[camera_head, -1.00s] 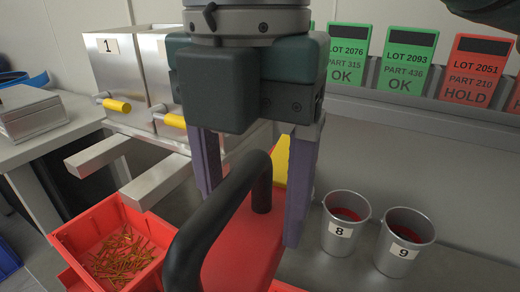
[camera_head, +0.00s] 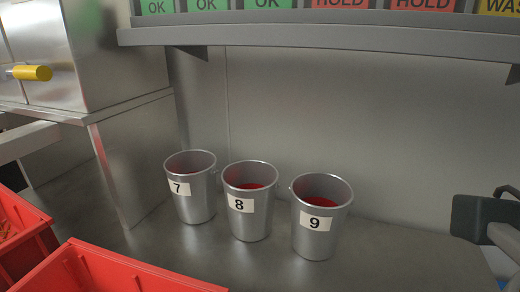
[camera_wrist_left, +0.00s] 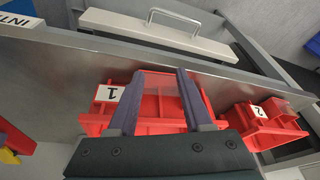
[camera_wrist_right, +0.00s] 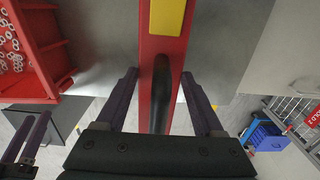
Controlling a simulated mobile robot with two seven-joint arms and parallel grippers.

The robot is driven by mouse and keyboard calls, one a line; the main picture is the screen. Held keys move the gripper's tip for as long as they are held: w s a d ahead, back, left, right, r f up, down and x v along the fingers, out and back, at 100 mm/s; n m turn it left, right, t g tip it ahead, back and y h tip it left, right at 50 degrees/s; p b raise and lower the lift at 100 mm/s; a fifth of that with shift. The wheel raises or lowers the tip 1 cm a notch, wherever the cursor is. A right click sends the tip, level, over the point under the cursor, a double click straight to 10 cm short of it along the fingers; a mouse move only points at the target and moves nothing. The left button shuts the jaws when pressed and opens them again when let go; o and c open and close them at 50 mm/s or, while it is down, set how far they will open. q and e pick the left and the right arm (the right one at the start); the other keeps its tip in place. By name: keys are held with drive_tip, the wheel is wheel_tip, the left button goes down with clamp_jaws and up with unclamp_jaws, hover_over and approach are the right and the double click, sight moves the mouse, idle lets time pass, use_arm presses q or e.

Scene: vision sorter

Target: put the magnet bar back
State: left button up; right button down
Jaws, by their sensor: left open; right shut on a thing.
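The magnet bar (camera_wrist_right: 174,45) is a red bar with a yellow block (camera_wrist_right: 167,15) and a black handle (camera_wrist_right: 161,88). It shows in the right wrist view, running away from my right gripper (camera_wrist_right: 159,76). That gripper is shut on the magnet bar, with the handle between its fingers. The far end of the bar is out of frame. My left gripper (camera_wrist_left: 158,76) is open and empty, in front of a red bin labelled 1 (camera_wrist_left: 152,128). A dark gripper-like part (camera_head: 468,215) at the head view's right edge is cut off.
Metal cups 7 (camera_head: 193,205), 8 (camera_head: 250,220) and 9 (camera_head: 318,238) stand on the metal bench (camera_head: 390,265) below a shelf (camera_head: 330,35). Red bins (camera_head: 100,270) are at lower left. The right wrist view shows a washer bin (camera_wrist_right: 35,45) and a blue bin (camera_wrist_right: 268,138).

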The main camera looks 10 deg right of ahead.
drive_tip(key=w+d+b, duration=0.1)
drive_tip(key=w+d, duration=0.4)
drive_tip(key=w, duration=0.3)
drive_tip(key=w+d, duration=0.5)
drive_tip(key=w, duration=0.4)
drive_tip(key=f, duration=0.2)
drive_tip(key=f+b, duration=0.1)
drive_tip(key=f, duration=0.3)
drive_tip(key=shift+s+a+f, duration=0.15)
drive_tip(key=shift+s, duration=0.25)
drive_tip(key=shift+w+f+b, duration=0.25)
drive_tip(key=shift+f+b, duration=0.05)
unclamp_jaws()
drive_tip(key=shift+f, duration=0.15)
